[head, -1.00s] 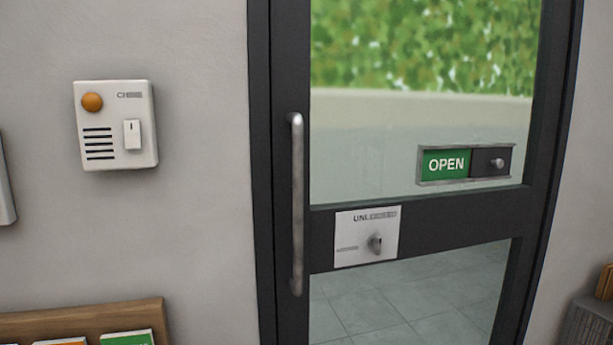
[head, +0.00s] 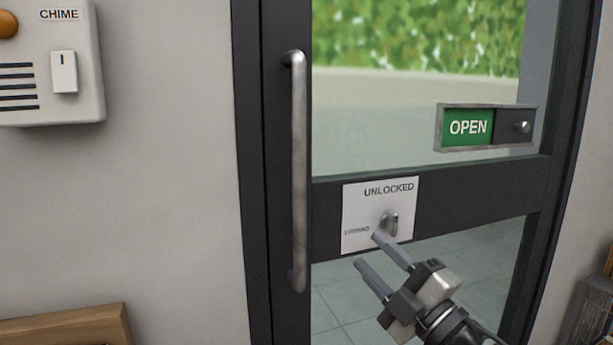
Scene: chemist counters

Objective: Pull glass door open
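The glass door (head: 405,125) has a dark frame and looks shut. Its long vertical metal handle (head: 299,170) is on the left side of the door. A white lock plate (head: 362,205) on the crossbar reads UNLOCKED and has a small thumb-turn (head: 389,223). My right gripper (head: 368,252) is in front of the door, to the right of the handle's lower part and just below the lock plate. Its two fingers are apart with nothing between them, and it does not touch the handle. My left gripper is out of view.
A green OPEN sign with a slider (head: 486,127) is on the glass at right. A white chime box (head: 50,65) is on the wall at left. A wooden edge (head: 70,325) is at lower left, and a grey object (head: 590,305) is at lower right.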

